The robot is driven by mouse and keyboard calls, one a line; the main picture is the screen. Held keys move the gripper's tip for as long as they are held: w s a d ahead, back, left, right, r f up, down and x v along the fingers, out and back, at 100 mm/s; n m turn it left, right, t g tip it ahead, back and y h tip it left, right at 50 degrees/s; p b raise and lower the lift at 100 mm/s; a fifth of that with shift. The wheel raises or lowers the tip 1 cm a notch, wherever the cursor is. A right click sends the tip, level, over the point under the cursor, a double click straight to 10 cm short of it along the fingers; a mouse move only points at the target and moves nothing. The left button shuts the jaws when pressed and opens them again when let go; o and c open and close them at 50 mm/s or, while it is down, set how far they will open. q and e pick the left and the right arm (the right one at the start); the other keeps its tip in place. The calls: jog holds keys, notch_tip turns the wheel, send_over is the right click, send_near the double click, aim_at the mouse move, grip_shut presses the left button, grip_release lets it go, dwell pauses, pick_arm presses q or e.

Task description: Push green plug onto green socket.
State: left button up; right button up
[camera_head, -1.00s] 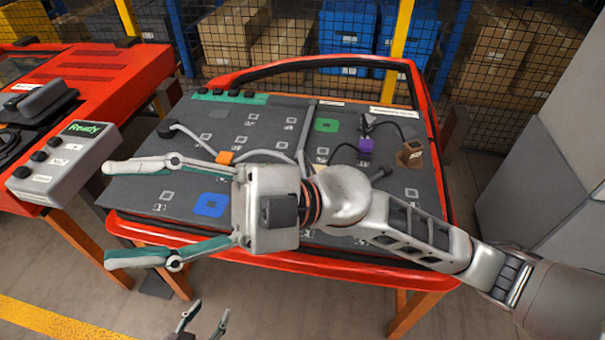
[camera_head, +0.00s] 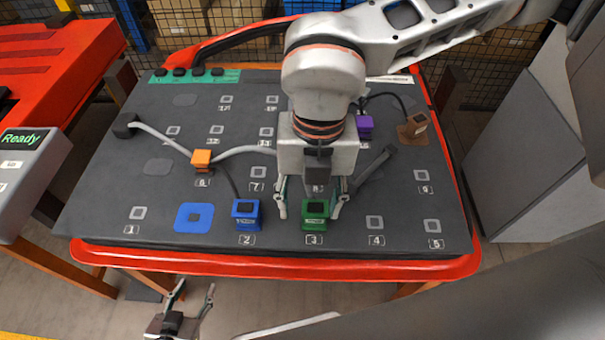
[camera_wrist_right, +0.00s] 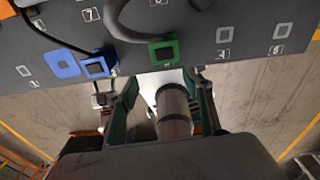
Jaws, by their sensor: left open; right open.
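The green plug (camera_head: 315,213) is a small block with a dark top on the dark board at mark 3. It also shows in the right wrist view (camera_wrist_right: 163,53), beyond the fingertips. My right gripper (camera_head: 311,205) is open and points down at the plug; in the head view its fingers show on either side of it. I cannot tell whether the fingertips are level with it. Nothing is held. The green socket is not visible now; my right arm and gripper cover that part of the board. My left gripper (camera_head: 196,291) is open and empty below the board's front edge.
A blue plug (camera_head: 246,214) stands close left of the green plug, beside a blue socket (camera_head: 194,217). Grey cables cross the board. Marks 4 and 5 are clear.

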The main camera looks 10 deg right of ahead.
aim_at(315, 207)
jog(key=shift+w+d+r+m+t+h, duration=0.1)
jog(key=shift+w+d+m+t+h, duration=0.25)
jog(key=shift+w+d, duration=0.65)
jog(key=shift+a+f, duration=0.1)
jog(key=shift+f, duration=3.7)
jog(key=shift+c, duration=0.4)
grip_shut()
jog(key=shift+r, duration=0.4)
